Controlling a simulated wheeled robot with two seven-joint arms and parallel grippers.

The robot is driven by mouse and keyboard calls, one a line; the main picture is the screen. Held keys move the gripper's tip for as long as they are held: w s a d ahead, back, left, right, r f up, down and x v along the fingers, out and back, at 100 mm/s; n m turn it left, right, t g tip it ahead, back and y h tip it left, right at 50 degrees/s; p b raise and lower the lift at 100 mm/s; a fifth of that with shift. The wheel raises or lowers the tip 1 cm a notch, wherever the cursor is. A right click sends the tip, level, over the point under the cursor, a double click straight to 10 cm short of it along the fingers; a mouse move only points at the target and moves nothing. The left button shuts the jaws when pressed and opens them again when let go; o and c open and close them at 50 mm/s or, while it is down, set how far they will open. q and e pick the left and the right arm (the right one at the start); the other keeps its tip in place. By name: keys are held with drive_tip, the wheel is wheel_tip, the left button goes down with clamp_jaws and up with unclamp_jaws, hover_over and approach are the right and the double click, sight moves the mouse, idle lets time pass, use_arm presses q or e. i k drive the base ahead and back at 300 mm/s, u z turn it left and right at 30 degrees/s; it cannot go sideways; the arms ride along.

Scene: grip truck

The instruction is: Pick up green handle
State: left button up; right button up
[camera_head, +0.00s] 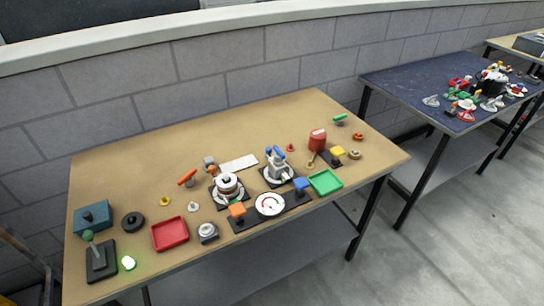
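A small green handle (340,117) lies at the back right of the brown table (130,180), close to the far edge, on or beside a dark grey piece. At this size I cannot tell how the two are joined. A lever with a green ball knob (88,236) stands on a black base at the front left. Neither of my grippers shows in the head view, and nothing is seen touching the green handle.
A red canister (317,139) stands left of the green handle. A green tray (325,182), red tray (170,234), round gauge (270,204) and teal box (93,217) sit nearer the front. A grey block wall (190,90) runs behind. A dark table (420,85) with clutter stands right.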

sight(337, 118)
drive_tip(key=k, duration=1.25)
drive_tip(key=u, duration=0.6)
drive_tip(key=i, duration=1.65)
drive_tip(key=z, duration=0.55)
